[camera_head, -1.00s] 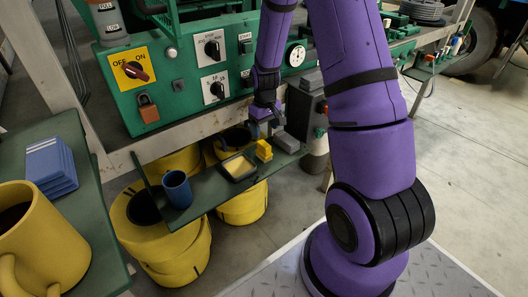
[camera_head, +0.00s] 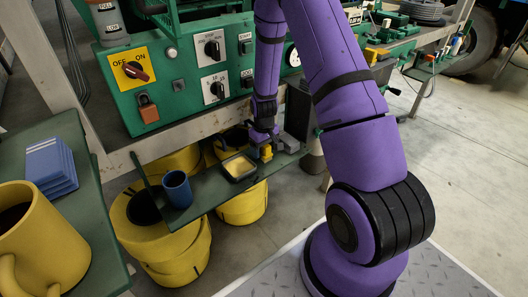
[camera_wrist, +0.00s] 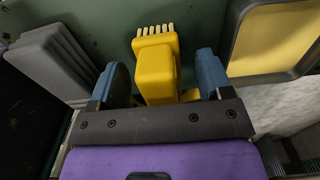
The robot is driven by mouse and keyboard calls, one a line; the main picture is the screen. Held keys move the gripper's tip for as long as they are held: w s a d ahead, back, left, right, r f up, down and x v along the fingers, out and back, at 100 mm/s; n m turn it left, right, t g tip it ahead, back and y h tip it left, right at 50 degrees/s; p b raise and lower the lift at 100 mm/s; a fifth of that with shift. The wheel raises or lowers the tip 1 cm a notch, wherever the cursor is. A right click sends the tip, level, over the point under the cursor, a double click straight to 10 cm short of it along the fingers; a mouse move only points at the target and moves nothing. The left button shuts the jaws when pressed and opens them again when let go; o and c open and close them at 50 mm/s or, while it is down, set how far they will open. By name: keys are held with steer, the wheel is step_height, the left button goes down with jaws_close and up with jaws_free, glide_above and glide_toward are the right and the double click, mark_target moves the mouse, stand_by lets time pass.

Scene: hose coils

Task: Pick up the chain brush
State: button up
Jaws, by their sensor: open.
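The chain brush (camera_wrist: 157,68) is yellow with a row of pale bristles at its far end. In the wrist view it lies between the two blue fingers of my gripper (camera_wrist: 161,77), with a gap on each side. My gripper is open and holds nothing. In the head view the brush (camera_head: 266,153) sits on the narrow green shelf (camera_head: 215,197), and my gripper (camera_head: 265,143) is right above it, partly covering it.
A black tray with a yellow inside (camera_head: 239,167) is close to the left of the brush, with a blue cup (camera_head: 177,188) further left. Grey stacked pieces (camera_wrist: 55,60) lie close on the other side. The green control panel (camera_head: 190,70) stands above the shelf.

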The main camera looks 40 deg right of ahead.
steer(key=shift+c, duration=0.2)
steer(key=c, duration=1.1)
steer(key=shift+r, duration=0.1)
